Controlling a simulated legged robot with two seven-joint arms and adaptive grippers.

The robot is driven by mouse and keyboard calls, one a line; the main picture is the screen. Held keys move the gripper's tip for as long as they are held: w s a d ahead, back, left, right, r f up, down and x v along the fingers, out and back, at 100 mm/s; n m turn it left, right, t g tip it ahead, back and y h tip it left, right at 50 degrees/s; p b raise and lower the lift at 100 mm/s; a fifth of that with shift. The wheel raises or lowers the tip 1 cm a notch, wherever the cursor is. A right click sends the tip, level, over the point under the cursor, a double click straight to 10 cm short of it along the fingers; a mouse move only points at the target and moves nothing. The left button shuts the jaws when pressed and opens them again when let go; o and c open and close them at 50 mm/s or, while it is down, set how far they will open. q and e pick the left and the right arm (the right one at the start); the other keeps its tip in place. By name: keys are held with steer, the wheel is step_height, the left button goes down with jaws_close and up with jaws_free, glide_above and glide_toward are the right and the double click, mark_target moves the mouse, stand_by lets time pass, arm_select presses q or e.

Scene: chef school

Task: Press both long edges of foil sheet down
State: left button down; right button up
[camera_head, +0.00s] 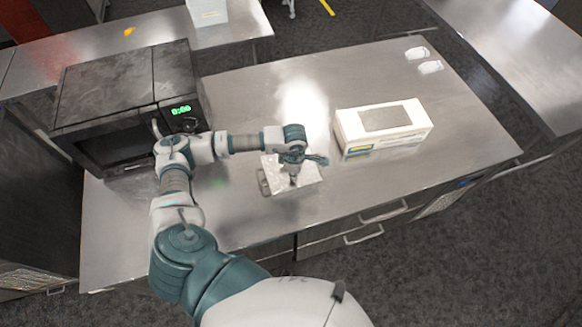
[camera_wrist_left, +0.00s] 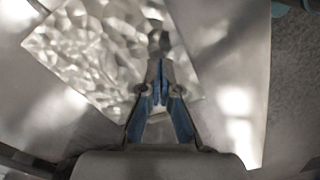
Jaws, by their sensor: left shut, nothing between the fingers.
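The foil sheet (camera_head: 307,178) is a small crinkled silvery piece on the steel counter, in front of the white box. It also fills the upper left of the left wrist view (camera_wrist_left: 85,50), where its surface looks wrinkled and shiny. My left gripper (camera_head: 293,180) points down over the foil and is shut with nothing held. In the left wrist view its fingertips (camera_wrist_left: 158,65) meet over the foil's right part; I cannot tell whether they touch it. A small grey object (camera_head: 263,181) shows at the foil's left edge, partly unclear. My right gripper is in neither view.
A white box with a window (camera_head: 385,128) stands right of the foil. A dark microwave (camera_head: 125,100) with a green display stands at the left. Two small white items (camera_head: 430,67) lie at the far right. The counter (camera_head: 440,165) is clear at its right end.

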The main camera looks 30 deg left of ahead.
arm_select(q)
steer(key=shift+f, duration=0.15)
steer(key=shift+d+b, duration=0.3)
steer(key=shift+d, duration=0.35)
steer(key=shift+f, duration=0.25)
steer(key=shift+a+f+b, duration=0.2)
steer(key=shift+a+b, duration=0.1)
steer(key=shift+a, duration=0.1)
steer(key=shift+a+f, duration=0.15)
steer(key=shift+f, duration=0.1)
steer(key=shift+d+f+b, duration=0.1)
steer(key=shift+d+b, duration=0.3)
steer(key=shift+d, duration=0.05)
steer(key=shift+a, duration=0.1)
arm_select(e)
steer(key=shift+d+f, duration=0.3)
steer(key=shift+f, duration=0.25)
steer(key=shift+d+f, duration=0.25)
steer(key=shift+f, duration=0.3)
arm_select(q)
steer(key=shift+a, duration=0.15)
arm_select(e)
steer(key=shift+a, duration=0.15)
